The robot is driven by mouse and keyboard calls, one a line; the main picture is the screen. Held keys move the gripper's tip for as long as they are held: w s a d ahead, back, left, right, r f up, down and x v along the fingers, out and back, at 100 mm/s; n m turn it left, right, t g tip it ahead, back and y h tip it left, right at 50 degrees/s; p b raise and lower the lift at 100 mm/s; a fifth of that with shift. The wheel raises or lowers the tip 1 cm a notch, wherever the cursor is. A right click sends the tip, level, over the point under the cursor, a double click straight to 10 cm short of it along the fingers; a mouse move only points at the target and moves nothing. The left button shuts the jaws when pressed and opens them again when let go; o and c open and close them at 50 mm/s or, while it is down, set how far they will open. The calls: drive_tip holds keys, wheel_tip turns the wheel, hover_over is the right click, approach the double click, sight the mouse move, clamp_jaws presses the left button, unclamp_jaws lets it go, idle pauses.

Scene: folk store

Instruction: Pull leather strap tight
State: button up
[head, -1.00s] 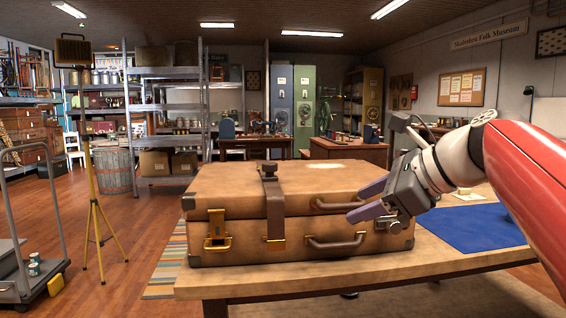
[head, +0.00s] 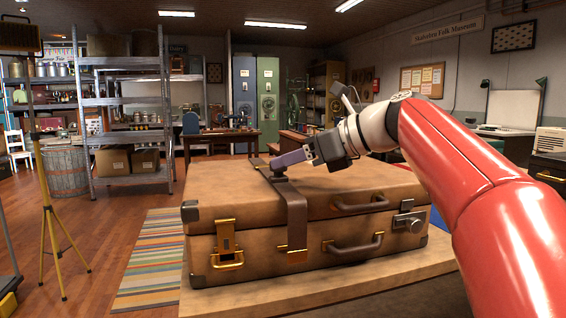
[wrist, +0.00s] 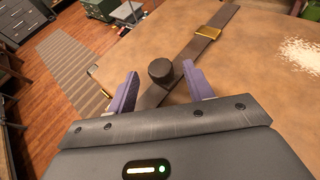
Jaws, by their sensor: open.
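A large tan suitcase (head: 330,187) lies shut on the table. A dark leather strap (head: 295,215) runs over its lid and down its front to a brass fitting (head: 298,256). In the wrist view the strap (wrist: 183,57) crosses the lid and passes a brass buckle (wrist: 207,33). A round dark knob (wrist: 160,71) stands up from the strap. My gripper (head: 279,163) is over the lid, open, its purple fingers either side of the knob with gaps showing. Contact with the strap cannot be told.
The suitcase has brass latches (head: 227,245) and a front handle (head: 354,243). The wooden table (head: 420,272) has bare top in front of it. A yellow tripod (head: 50,200) and a striped rug (head: 150,265) are on the floor at left. Metal shelves (head: 125,125) stand behind.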

drive_tip(key=shift+x, duration=1.05)
drive_tip(key=shift+c, duration=0.3)
